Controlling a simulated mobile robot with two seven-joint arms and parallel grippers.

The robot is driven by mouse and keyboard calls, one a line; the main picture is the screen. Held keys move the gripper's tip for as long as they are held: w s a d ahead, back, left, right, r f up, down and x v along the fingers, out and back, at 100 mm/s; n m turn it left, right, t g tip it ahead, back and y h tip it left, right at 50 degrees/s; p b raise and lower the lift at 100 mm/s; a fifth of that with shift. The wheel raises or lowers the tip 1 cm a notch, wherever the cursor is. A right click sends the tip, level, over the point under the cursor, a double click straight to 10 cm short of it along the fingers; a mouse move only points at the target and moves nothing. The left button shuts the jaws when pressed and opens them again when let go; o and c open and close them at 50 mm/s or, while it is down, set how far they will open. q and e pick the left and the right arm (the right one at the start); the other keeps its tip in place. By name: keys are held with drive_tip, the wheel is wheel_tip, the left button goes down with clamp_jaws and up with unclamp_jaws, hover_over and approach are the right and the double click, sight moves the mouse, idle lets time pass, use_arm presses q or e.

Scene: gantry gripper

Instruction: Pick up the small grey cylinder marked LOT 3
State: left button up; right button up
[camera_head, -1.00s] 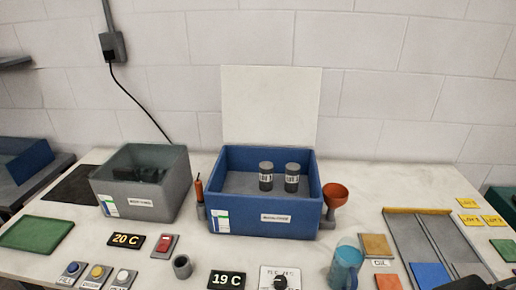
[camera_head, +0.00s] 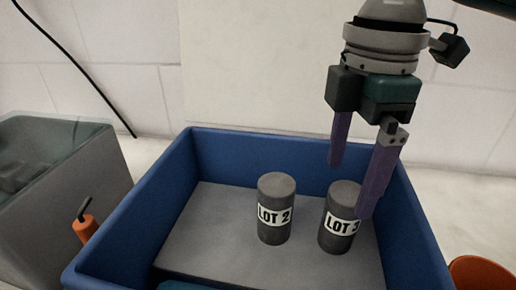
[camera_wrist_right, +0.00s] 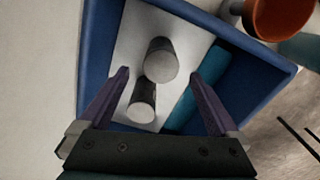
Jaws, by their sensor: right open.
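The small grey cylinder marked LOT 3 (camera_head: 338,228) stands upright in the blue box (camera_head: 122,227), right of a similar cylinder marked LOT 2 (camera_head: 275,225). My right gripper (camera_head: 350,190) is open and empty, pointing down over LOT 3; its front finger overlaps the cylinder's upper right edge in the head view. In the right wrist view no label reads; by its place near the funnel, LOT 3 (camera_wrist_right: 161,58) is the upper cylinder, between the open fingertips (camera_wrist_right: 158,75). LOT 2 (camera_wrist_right: 142,97) is below it. I cannot tell whether the fingers touch LOT 3. My left gripper is not in view.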

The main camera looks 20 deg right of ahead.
sight(346, 197)
drive_tip(key=f, duration=0.3)
drive_tip(key=shift+s+a+f, duration=0.15)
drive_tip(key=shift+s+f, duration=0.25)
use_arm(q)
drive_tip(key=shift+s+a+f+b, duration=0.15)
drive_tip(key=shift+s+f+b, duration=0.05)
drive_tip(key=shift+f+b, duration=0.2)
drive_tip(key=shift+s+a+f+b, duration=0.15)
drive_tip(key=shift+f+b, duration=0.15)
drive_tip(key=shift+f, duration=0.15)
use_arm(e)
drive_tip(key=f, duration=0.5)
drive_tip(key=shift+w+d+f, duration=0.15)
drive_tip(key=shift+w+d, duration=0.1)
drive_tip(key=shift+d, duration=0.1)
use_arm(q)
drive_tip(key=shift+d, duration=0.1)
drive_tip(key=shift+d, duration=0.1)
use_arm(e)
drive_tip(key=c, duration=0.4)
clamp_jaws()
